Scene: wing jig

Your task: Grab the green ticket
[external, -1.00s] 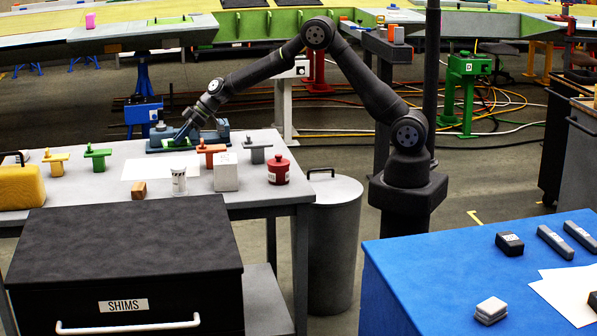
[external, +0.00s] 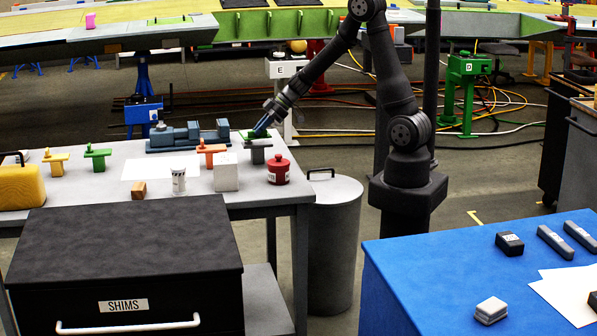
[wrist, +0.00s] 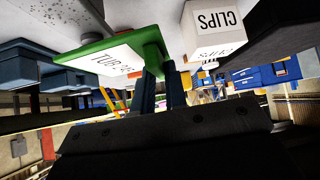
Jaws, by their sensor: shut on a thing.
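The green ticket (external: 250,136) is at the tip of my gripper (external: 258,131), at the back right of the grey table. In the wrist view my two fingers (wrist: 160,74) are shut on one end of the green ticket (wrist: 149,40). It bears a white label with partly readable dark print. In the external view the ticket shows just above the top of a grey T-shaped stand (external: 258,154). I cannot tell whether they touch.
A red lidded pot (external: 278,172), a white box (external: 226,173) and an orange stand (external: 211,152) are close by. The box marked CLIPS shows in the wrist view (wrist: 215,28). A blue vise-like fixture (external: 185,138) stands to the left.

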